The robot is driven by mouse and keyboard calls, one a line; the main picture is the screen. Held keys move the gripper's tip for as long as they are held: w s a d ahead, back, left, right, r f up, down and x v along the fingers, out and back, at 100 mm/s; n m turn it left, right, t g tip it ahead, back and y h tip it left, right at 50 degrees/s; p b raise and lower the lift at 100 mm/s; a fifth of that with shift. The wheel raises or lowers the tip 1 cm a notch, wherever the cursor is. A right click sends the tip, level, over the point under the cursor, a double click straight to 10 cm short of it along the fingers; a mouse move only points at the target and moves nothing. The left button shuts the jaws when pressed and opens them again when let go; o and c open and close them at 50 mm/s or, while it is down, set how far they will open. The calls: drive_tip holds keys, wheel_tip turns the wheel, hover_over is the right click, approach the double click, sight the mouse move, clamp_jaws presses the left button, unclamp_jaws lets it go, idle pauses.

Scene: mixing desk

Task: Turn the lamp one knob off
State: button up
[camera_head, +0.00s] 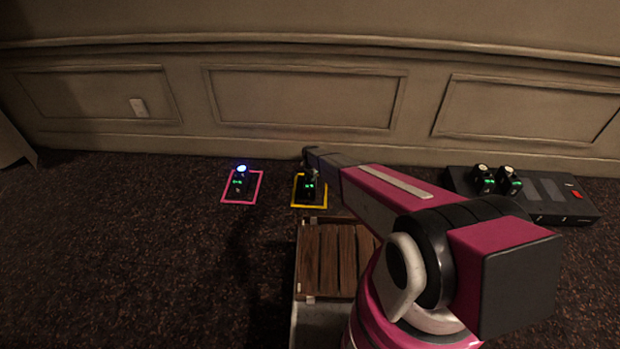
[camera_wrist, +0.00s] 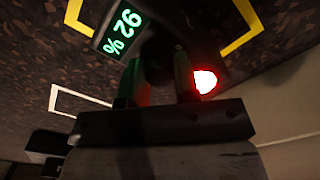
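A small black knob unit (camera_head: 309,187) with a green readout stands inside a yellow floor outline in the head view. In the wrist view its readout (camera_wrist: 123,33) shows 92 %, and a red light (camera_wrist: 205,81) glows beside it. My gripper (camera_wrist: 160,75) is at this unit, its two fingers apart on either side of a dark knob (camera_wrist: 158,50). I cannot tell whether they press on it. In the head view my arm hides part of the unit and the gripper. No label shows which lamp this knob belongs to.
A similar unit (camera_head: 240,182) with a blue light stands in a pink outline to the left. A black mixing box (camera_head: 550,190) with two knobs and a red switch is at the right. A wooden-topped crate (camera_head: 330,262) stands in front. Carpet at the left is clear.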

drive_tip(key=c, duration=0.3)
drive_tip(key=n, duration=0.4)
drive_tip(key=shift+n, duration=1.9)
drive_tip(key=o, duration=0.9)
